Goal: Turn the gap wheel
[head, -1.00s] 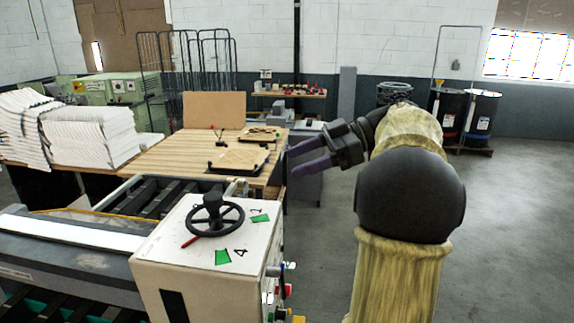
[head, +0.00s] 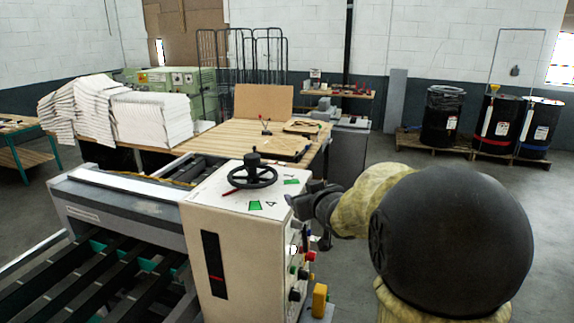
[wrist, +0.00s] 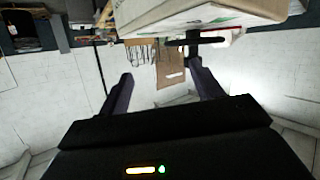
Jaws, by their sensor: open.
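The gap wheel (head: 252,177) is a black spoked handwheel with a knob, lying flat on top of a beige machine cabinet (head: 235,225) in the head view. A red pointer (head: 230,192) shows at its left edge, and green marks (head: 255,205) with numbers lie beside it. My gripper (head: 298,205) is just right of the cabinet top, apart from the wheel; its fingers are hard to make out there. In the wrist view the picture is upside down: my gripper (wrist: 163,88) has its two fingers spread and empty. The wheel (wrist: 196,39) shows edge-on beyond them, under the cabinet (wrist: 195,15).
Coloured knobs and a yellow box (head: 320,298) stick out of the cabinet's right side, below my gripper. A wooden table (head: 225,140) and paper stacks (head: 150,120) stand behind. Drums (head: 440,118) stand on pallets at the back right. The floor between is clear.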

